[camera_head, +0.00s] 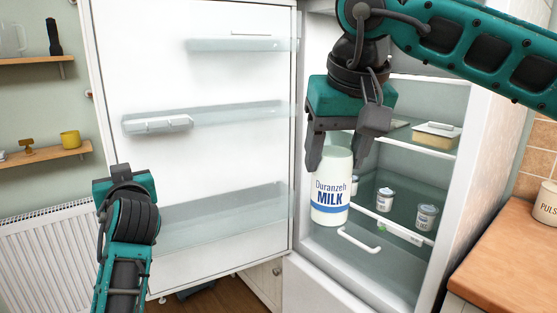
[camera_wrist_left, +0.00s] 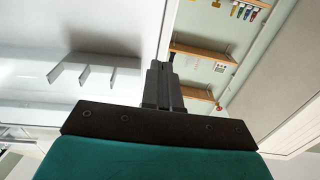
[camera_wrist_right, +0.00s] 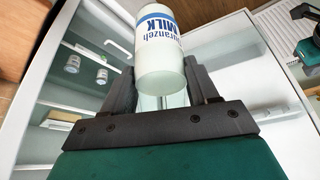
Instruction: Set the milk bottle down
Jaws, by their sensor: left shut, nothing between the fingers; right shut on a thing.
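The white milk bottle (camera_head: 331,192) with a blue "Duranzeh MILK" label hangs upright in my right gripper (camera_head: 338,152), in front of the open fridge (camera_head: 398,262). My right gripper is shut on its upper part from above. The bottle also shows in the right wrist view (camera_wrist_right: 160,50) between the fingers (camera_wrist_right: 164,88). I cannot tell how far its base is from the fridge shelf. My left gripper (camera_head: 121,172) is at the lower left, in front of the open fridge door (camera_head: 220,80). In the left wrist view its fingers (camera_wrist_left: 160,85) are together and empty.
Small jars (camera_head: 385,199) stand on a fridge shelf, and a butter dish (camera_head: 436,135) on the shelf above. The door has several clear racks (camera_head: 225,215). A wooden counter (camera_head: 510,250) is at right; a radiator (camera_head: 50,255) and wall shelves (camera_head: 45,155) at left.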

